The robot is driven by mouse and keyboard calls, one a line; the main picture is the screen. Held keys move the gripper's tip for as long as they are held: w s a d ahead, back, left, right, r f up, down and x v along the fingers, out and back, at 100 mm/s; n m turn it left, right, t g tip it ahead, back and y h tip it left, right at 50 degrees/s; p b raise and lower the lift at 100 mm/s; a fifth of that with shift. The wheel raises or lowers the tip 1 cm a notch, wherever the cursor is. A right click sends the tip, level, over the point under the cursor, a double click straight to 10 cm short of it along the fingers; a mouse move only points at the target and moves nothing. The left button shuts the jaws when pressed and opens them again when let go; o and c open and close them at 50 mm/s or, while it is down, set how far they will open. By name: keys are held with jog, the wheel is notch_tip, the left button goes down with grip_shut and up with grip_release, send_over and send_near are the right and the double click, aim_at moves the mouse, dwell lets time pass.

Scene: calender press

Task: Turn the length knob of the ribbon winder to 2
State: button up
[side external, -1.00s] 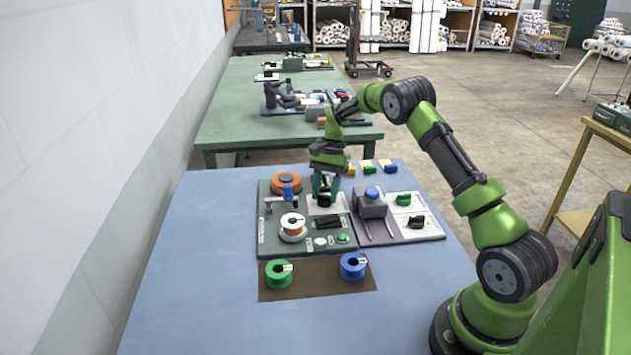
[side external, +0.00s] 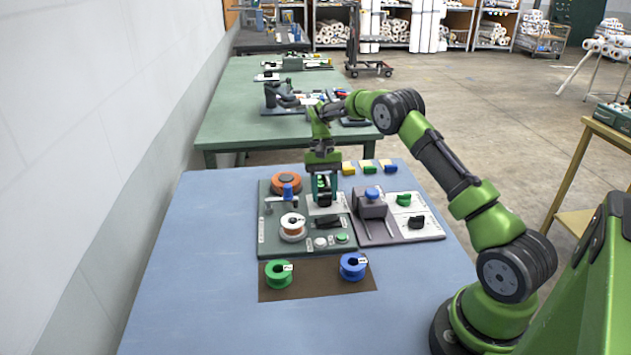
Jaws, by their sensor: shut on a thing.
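The ribbon winder (side external: 268,240) is a dark green panel lying flat on the blue table. Its length knob (side external: 324,200) is a small black knob on a white plate (side external: 342,208) at the panel's upper right. My gripper (side external: 324,192) points down over this plate and is shut on the knob. The fingers hide much of the knob, and the number it points to is too small to read.
An orange spool (side external: 286,182), a blue-topped crank (side external: 287,190) and a white spool (side external: 292,226) crowd the winder's left side. A grey unit (side external: 371,205) with green and black knobs stands close on the right. Green (side external: 278,273) and blue (side external: 353,266) spools sit in front.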

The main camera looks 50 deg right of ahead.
jog(key=shift+d+f, duration=0.1)
jog(key=o, duration=1.1)
jog(key=shift+v, duration=3.75)
